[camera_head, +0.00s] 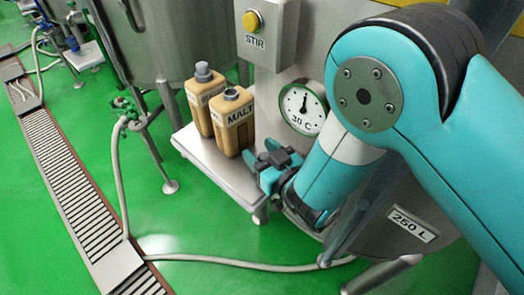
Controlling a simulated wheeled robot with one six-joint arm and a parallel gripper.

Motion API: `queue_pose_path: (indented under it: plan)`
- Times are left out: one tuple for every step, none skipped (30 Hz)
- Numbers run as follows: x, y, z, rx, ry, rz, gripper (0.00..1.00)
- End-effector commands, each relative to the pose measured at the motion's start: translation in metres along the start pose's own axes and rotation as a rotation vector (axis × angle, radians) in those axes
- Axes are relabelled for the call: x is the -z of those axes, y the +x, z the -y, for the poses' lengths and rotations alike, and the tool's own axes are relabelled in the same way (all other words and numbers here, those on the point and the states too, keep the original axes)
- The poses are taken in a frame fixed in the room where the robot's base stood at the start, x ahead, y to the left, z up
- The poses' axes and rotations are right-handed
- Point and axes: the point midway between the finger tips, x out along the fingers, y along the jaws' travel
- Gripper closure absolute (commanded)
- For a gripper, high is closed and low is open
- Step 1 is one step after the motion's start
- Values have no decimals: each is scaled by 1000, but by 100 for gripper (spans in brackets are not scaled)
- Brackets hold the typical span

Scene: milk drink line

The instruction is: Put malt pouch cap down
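The malt pouch (233,121) is a tan container with a MALT label, standing upright on a small grey shelf (205,157). Its dark round neck opening on top shows no cap. My gripper (260,157) is low at the shelf's right end, just right of the malt pouch and apart from it. Its fingers are small and partly hidden by its own body, so I cannot tell whether they are open or hold the cap. I cannot make out the malt pouch cap anywhere.
A second tan pouch (199,111) with a grey cap (203,73) stands left of the malt pouch. Behind are a steel tank (165,40), a yellow STIR button (252,21) and a dial (303,107). A hose (240,262) crosses the green floor. The shelf's front strip is bare.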

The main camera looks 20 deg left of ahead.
Motion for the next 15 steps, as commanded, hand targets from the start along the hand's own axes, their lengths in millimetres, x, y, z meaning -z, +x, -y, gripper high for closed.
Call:
queue_pose_path:
  plan:
    - [0,0,0,-1,0,0,48]
    - [0,0,-1,-1,0,0,48]
    - [0,0,-1,-1,0,0,48]
    - [0,0,-1,-1,0,0,48]
    - [1,0,-1,-2,0,0,48]
    - [2,0,-1,-2,0,0,48]
    - [4,-1,-1,-2,0,0,48]
    - [7,-1,-1,-2,0,0,48]
    - [1,-5,-2,-2,2,2,48]
    - [0,-9,-2,-2,1,2,48]
    - [-1,-13,-2,-2,1,1,48]
    - [-2,-20,-2,-3,1,2,48]
    - [-2,-25,-2,-4,2,2,48]
    - [-2,-31,-2,-4,1,1,48]
    - [-2,-40,-2,-4,1,2,48]
